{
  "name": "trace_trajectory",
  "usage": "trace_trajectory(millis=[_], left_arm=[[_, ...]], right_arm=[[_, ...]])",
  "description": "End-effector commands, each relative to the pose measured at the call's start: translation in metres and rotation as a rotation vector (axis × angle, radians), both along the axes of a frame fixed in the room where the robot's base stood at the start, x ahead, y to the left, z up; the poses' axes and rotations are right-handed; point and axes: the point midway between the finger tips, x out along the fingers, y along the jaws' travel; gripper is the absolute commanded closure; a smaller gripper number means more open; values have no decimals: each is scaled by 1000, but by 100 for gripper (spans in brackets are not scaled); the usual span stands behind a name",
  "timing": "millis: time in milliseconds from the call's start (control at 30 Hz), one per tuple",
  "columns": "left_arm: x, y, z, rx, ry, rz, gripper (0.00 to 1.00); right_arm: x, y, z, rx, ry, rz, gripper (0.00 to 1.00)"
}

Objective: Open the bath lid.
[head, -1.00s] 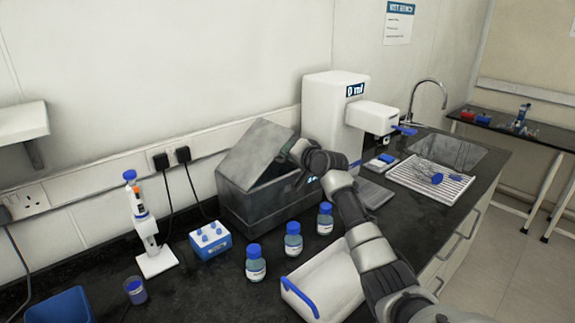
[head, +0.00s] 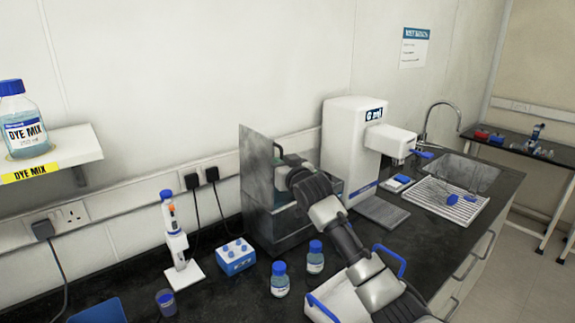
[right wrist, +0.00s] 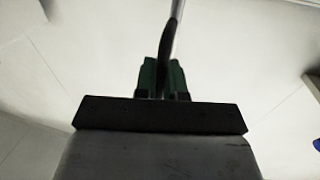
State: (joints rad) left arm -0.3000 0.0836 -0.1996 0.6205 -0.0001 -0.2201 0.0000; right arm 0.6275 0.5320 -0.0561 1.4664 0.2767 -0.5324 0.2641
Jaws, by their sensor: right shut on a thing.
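The bath (head: 272,238) is a dark grey box on the black bench against the back wall. Its grey lid (head: 255,150) stands nearly upright at the bath's left side, so the bath is open. My right gripper (head: 279,153) is at the lid's right face, and my arm hides part of the bath. In the right wrist view its green fingers (right wrist: 163,78) are shut on a thin dark curved bar, which looks like the lid's handle. My left gripper is not in view.
A white dispenser (head: 348,150) stands close right of the bath. Blue-capped bottles (head: 280,280), a blue rack (head: 236,257) and a pipette stand (head: 178,250) are in front and left. A white tray with blue handles lies under my arm. A shelf (head: 60,150) holds a dye mix bottle.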

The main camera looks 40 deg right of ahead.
Motion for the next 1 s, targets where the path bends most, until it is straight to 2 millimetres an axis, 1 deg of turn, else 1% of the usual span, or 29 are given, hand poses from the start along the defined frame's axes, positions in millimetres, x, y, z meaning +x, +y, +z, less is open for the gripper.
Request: trace_trajectory(millis=[100,333,900,933,1000], left_arm=[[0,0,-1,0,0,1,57],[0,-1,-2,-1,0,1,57],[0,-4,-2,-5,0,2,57],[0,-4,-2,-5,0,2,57],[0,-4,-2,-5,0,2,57]], right_arm=[[-1,9,-1,-62,-4,2,100],[-1,19,-2,-141,-10,2,100],[-1,22,-3,-167,-11,1,100],[-1,22,-3,-167,-11,1,85],[-1,22,-3,-167,-11,1,75]])
